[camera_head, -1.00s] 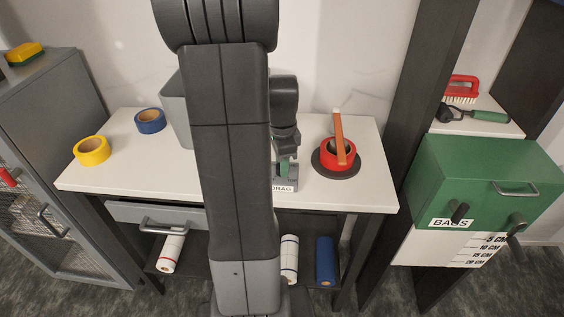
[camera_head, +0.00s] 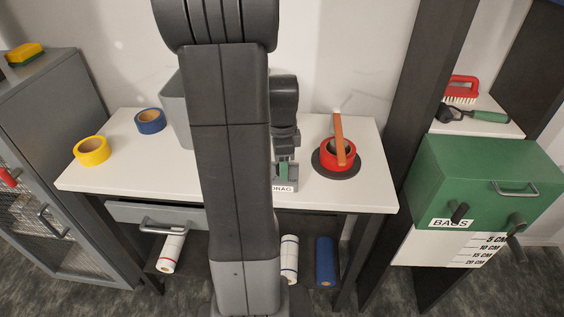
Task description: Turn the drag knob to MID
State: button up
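The drag knob unit, a small grey block with a white label (camera_head: 284,189) that appears to read DRAG, sits at the front of the white table. My gripper (camera_head: 284,160) is over this unit, just right of my arm's dark link. A green part shows between or beside its fingers, and I cannot tell whether it is the knob. The knob's setting and any MID mark are hidden or too small to read. The fingertips are too small and partly covered to show whether they are open or shut.
On the white table (camera_head: 120,170) are a yellow tape roll (camera_head: 90,151), a blue tape roll (camera_head: 150,121), a grey bin (camera_head: 177,110) and a red tape roll (camera_head: 338,154) on a dark disc. A dark post (camera_head: 405,110) and a green BAGS box (camera_head: 490,180) stand right.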

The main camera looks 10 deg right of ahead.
notch_tip(320, 180, up, 14)
jog(key=shift+f, duration=0.15)
dwell(0.6)
notch_tip(320, 180, down, 14)
dwell(0.7)
